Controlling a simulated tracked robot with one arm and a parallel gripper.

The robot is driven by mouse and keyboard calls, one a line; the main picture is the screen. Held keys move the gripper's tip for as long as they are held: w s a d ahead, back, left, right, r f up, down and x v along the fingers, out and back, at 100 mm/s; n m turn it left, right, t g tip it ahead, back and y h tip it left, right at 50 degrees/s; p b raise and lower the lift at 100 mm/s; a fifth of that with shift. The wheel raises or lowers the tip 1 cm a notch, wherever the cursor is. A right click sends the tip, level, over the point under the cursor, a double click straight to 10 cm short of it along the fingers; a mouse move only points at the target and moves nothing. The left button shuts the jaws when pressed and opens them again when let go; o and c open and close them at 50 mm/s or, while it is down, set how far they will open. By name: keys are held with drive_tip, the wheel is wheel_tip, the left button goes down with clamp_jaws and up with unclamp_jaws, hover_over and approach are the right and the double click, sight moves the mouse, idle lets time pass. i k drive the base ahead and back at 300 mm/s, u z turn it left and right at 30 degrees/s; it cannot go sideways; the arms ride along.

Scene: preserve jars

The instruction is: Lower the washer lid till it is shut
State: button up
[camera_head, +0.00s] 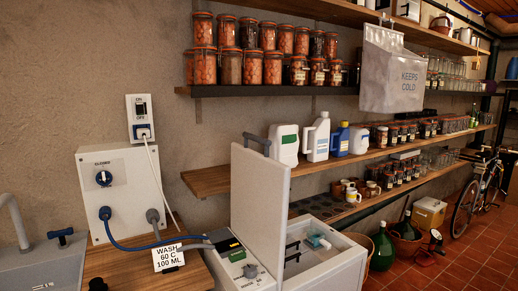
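The washer (335,265) is a white top-loading box at the bottom centre. Its lid (258,205) stands upright at the left side of the opening, so the washer is open. A grey handle (257,140) sits at the lid's top edge. Inside the opening I see a small teal and white item (318,241). The control panel (243,266) with a green button and a knob lies left of the lid. My gripper is not in view, and nothing is seen touching the lid.
A wooden counter (130,272) with a wash sign (168,258) and a blue hose (140,247) lies to the left. Shelves with jars (252,67) and bottles (317,138) run along the wall behind. A grey bag (392,75) hangs at upper right. Tiled floor (470,262) lies right.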

sight(261, 183)
drive_tip(key=z, duration=0.2)
drive_tip(key=i, duration=2.45)
drive_tip(key=u, duration=0.05)
